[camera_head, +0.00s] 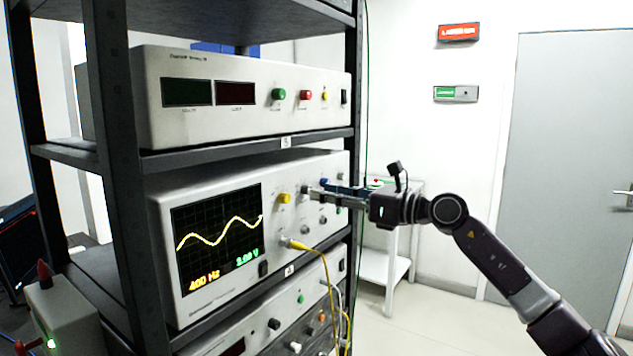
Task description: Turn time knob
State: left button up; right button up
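The oscilloscope (225,292) stands on the middle shelf of a dark rack, its screen (218,236) showing a yellow wave, "400 Hz" and a green readout. Its panel has a yellow knob (284,198), a blue knob (324,182) and several grey knobs. The knob labels are too small to read, so I cannot tell which is the time knob. My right gripper (313,193) reaches in from the right, its fingertips at the upper knobs, right of the yellow one. The fingers hide part of the panel; contact and finger opening are unclear. My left gripper is not in view.
A yellow cable (325,262) hangs from the panel's lower connector, below my gripper. A power supply (250,97) sits on the shelf above, another instrument (270,328) below. The rack post (356,120) stands close to my gripper. A white cart (385,268) stands behind.

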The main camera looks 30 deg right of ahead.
aim_at(307, 190)
jog(key=p+x, duration=0.1)
jog(key=x, duration=0.2)
jog(key=shift+w+a, duration=0.1)
jog(key=shift+w, duration=0.05)
grip_shut()
